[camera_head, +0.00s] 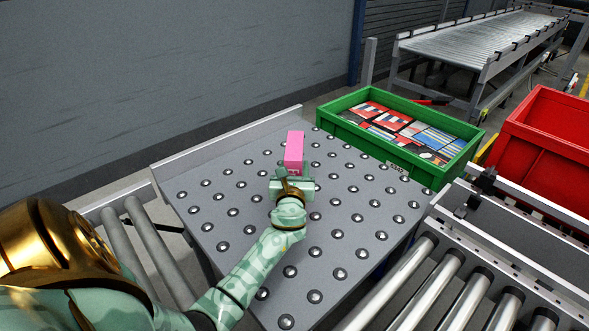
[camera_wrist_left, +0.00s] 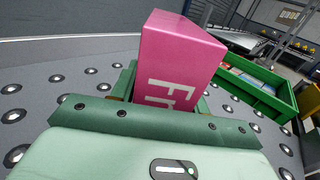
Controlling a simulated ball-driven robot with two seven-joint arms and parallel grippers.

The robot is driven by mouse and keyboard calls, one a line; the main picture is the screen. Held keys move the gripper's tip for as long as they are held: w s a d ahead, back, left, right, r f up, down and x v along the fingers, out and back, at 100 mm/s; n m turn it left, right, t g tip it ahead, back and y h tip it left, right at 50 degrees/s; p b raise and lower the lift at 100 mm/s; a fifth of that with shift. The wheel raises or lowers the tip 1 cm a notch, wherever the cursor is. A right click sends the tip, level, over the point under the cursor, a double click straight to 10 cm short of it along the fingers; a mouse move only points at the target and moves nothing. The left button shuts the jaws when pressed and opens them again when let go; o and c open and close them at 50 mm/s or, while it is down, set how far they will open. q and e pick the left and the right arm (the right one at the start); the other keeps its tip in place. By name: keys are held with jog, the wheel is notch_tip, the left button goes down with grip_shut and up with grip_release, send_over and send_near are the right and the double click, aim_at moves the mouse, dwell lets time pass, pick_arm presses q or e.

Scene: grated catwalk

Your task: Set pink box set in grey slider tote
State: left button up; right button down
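The pink box (camera_head: 294,146) stands over the grey ball-studded table, at my left gripper (camera_head: 292,180). In the left wrist view the pink box (camera_wrist_left: 178,65) with white lettering sits between the green fingers (camera_wrist_left: 165,88), which close around its lower part. I cannot tell whether its base touches the table. No grey tote shows in either view. My right gripper is not in view.
The ball-studded table (camera_head: 345,232) is otherwise clear. A green tote (camera_head: 395,165) with several colourful flat boxes stands at its far right edge. A red tote (camera_head: 550,140) is at right. Roller conveyors (camera_head: 425,285) flank the table.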

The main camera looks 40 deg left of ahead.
pick_arm(q)
jog(key=shift+o, duration=1.2)
jog(key=shift+r, duration=0.1)
